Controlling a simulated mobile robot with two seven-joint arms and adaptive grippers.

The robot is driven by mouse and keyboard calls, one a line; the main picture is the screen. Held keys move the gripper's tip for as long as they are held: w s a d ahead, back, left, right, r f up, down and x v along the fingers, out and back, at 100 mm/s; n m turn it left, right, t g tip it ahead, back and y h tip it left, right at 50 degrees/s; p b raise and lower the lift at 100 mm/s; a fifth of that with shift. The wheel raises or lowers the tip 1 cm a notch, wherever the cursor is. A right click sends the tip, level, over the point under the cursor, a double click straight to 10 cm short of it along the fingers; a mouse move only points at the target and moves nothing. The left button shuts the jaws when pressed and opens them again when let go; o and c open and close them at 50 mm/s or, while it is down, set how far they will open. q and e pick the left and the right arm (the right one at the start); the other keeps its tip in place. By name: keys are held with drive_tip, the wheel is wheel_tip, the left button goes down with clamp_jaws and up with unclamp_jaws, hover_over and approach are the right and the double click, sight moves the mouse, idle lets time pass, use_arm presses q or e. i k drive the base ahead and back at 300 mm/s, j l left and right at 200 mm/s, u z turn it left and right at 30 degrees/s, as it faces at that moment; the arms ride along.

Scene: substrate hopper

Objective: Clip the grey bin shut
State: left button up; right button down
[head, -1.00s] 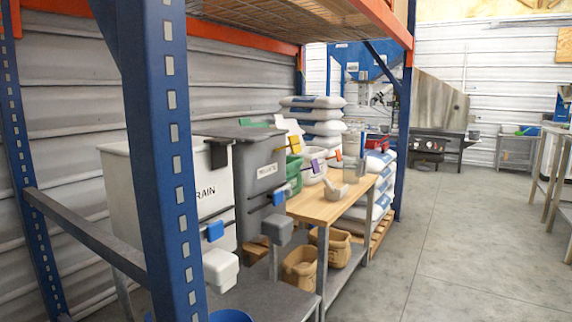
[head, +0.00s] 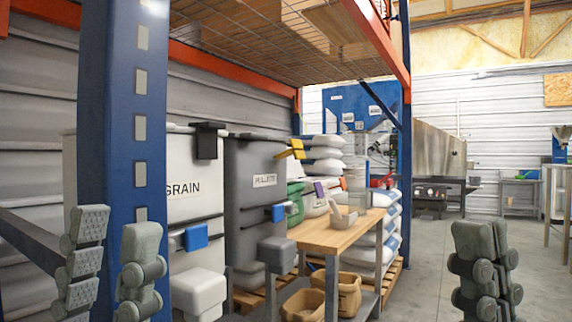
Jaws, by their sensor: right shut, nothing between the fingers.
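The grey bin (head: 252,185), labelled PELLETS, stands right of the white GRAIN bin in the head view. Its top looks covered, seen nearly edge-on. A blue clip (head: 278,212) sits on a dark bar on its front, above a grey spout box (head: 276,253). A yellow piece (head: 290,149) shows by its upper right edge; I cannot tell if it belongs to this bin. My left gripper (head: 110,264) is open and empty at the lower left, in front of the blue post. My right gripper (head: 485,270) is shut and empty at the lower right. Both are apart from the bin.
The blue rack post (head: 122,110) stands at the left, partly hiding the white GRAIN bin (head: 195,185). A wooden table (head: 340,232) with a scoop (head: 342,217) is right of the grey bin. Open floor (head: 425,270) lies to the right.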

sight(297, 149)
drive_tip(key=i+l, duration=0.25)
drive_tip(key=l, duration=0.15)
drive_tip(key=i+l, duration=0.2)
drive_tip(key=l, duration=0.2)
drive_tip(key=i+l, duration=0.25)
drive_tip(key=l, duration=0.15)
drive_tip(key=i+l, duration=0.2)
drive_tip(key=l, duration=0.2)
drive_tip(key=i+l, duration=0.25)
drive_tip(key=l, duration=0.15)
drive_tip(key=u, duration=1.8)
drive_tip(key=i, duration=0.5)
drive_tip(key=u, duration=0.05)
